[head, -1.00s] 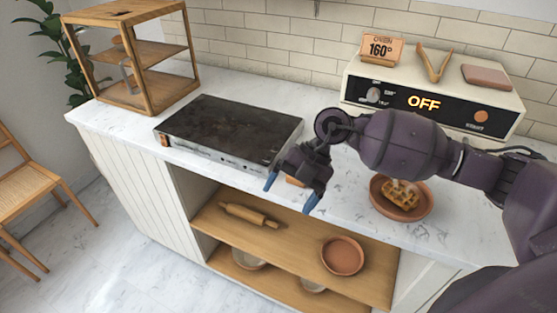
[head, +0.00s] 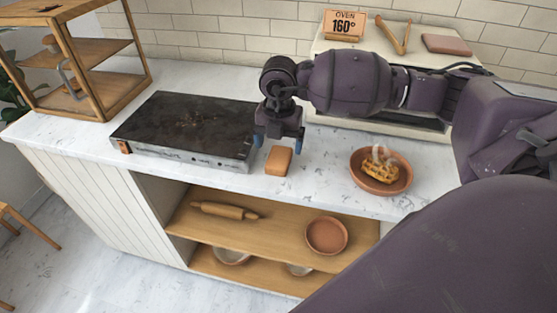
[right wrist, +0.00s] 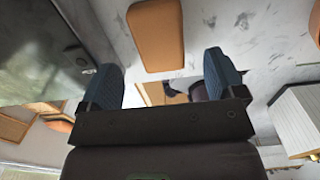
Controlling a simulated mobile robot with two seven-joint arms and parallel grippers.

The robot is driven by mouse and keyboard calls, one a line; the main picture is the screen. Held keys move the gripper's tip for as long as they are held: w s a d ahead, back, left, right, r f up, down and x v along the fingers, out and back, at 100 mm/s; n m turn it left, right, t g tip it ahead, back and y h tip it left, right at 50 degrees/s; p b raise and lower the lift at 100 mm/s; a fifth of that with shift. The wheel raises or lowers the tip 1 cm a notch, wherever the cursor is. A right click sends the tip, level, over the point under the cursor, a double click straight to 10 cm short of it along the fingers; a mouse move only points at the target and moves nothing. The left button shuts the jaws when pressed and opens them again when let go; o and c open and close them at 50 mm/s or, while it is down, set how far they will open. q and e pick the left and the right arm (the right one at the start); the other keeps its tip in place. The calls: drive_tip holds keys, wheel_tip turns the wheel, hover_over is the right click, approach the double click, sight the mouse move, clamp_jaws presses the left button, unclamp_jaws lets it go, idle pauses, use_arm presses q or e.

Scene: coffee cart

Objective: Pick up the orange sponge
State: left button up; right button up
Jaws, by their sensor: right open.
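The orange sponge (head: 278,160) lies flat on the white marble counter, just right of the dark griddle. It also shows in the right wrist view (right wrist: 156,34), ahead of the fingertips and roughly between their lines. My right gripper (head: 278,146) is over the counter close to the sponge, with its blue fingertips pointing down. In the right wrist view its two blue fingers (right wrist: 162,82) are spread wide with nothing between them. I cannot tell its exact height above the sponge. My left gripper is not in view.
The griddle (head: 185,127) stands left of the sponge. A terracotta plate (head: 399,184) with a steaming waffle (head: 381,166) stands to the right. The oven (head: 330,122) is behind my right arm. A wooden shelf (head: 270,232) with a rolling pin (head: 225,210) lies below the counter.

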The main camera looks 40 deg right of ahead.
sight(279, 155)
wheel_tip(279, 155, down, 5)
drive_tip(key=shift+w+d+f, duration=0.1)
drive_tip(key=shift+d, duration=0.05)
drive_tip(key=c, duration=1)
wheel_tip(279, 155, up, 20)
drive_tip(key=p, duration=0.1)
idle(0.3)
